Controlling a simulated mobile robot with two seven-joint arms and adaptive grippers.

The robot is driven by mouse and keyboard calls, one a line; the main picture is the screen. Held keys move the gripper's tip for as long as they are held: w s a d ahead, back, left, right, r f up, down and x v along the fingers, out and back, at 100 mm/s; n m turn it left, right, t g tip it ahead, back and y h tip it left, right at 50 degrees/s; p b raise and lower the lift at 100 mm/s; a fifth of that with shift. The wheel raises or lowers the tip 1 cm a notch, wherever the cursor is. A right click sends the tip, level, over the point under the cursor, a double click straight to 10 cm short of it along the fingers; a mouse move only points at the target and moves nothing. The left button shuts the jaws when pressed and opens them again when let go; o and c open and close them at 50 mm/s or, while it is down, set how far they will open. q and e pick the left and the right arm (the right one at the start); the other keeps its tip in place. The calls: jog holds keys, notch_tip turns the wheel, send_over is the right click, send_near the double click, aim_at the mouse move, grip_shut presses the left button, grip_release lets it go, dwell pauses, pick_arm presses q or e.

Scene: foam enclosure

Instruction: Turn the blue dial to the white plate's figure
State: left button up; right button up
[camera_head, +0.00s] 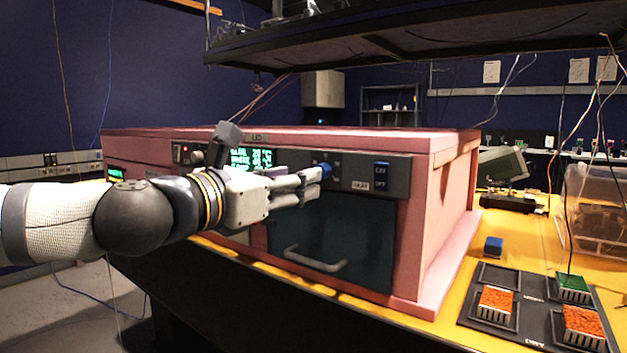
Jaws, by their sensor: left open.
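The blue dial (326,168) is on the dark control panel (345,165) of a pink foam enclosure (440,215). My left gripper (319,175) reaches in from the left with its fingertips at the dial, partly covering it. Its jaws are open; I cannot tell whether they touch the dial. A green lit display (262,158) on the panel shows several lines of text and figures, partly hidden by my gripper and too small to read surely. My right gripper is not in view.
A blue switch (381,175) is right of the dial. Below is a dark door with a grey handle (315,259). On the yellow bench (455,280) are a blue block (493,247) and a dark tray (535,312) with orange and green blocks. A dark shelf hangs above.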

pick_arm(q)
jog(key=x, duration=0.5)
jog(key=shift+w+d, duration=0.2)
jog(key=shift+w, duration=0.05)
grip_shut()
